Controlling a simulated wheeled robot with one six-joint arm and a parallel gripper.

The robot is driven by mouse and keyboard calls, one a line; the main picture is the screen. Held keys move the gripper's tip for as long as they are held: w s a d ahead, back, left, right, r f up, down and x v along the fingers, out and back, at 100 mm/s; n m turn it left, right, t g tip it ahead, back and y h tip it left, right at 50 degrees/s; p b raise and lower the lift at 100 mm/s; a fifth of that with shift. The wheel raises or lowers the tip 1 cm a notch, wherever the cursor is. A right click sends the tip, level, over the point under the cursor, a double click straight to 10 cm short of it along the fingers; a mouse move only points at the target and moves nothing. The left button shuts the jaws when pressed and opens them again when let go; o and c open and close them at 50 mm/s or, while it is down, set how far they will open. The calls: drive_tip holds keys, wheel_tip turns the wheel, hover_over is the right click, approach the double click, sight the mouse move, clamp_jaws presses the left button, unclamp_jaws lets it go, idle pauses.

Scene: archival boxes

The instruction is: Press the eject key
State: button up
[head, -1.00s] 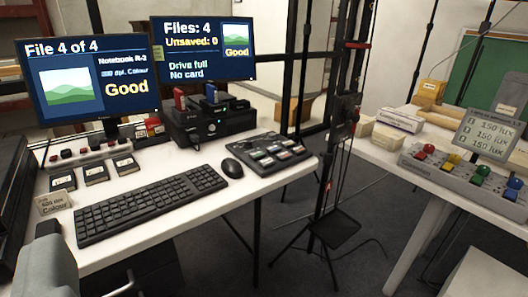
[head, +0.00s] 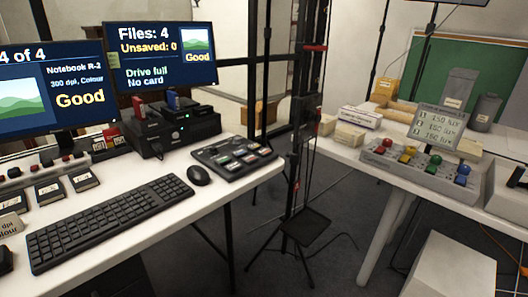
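No key that I can read as eject shows in this view; the labels are too small. A black key panel (head: 233,156) with several pale and coloured keys lies on the desk, right of the mouse. A black drive box (head: 163,132) with a small green light stands behind the mouse, with a red stick and a blue stick upright on top. The right screen (head: 158,58) reads "Files: 4", "Unsaved: 0", "Drive full", "No card" and "Good". The left screen (head: 55,88), cut by the picture edge, shows "Notebook R-2" and "Good". My gripper is not in view.
The desk holds a keyboard (head: 111,222), a mouse (head: 199,176) and several black cards at left. A black stand (head: 305,228) with cables fills the gap between desk and right table. That table carries a grey box (head: 425,170) with coloured knobs. A pale block (head: 450,265) stands below.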

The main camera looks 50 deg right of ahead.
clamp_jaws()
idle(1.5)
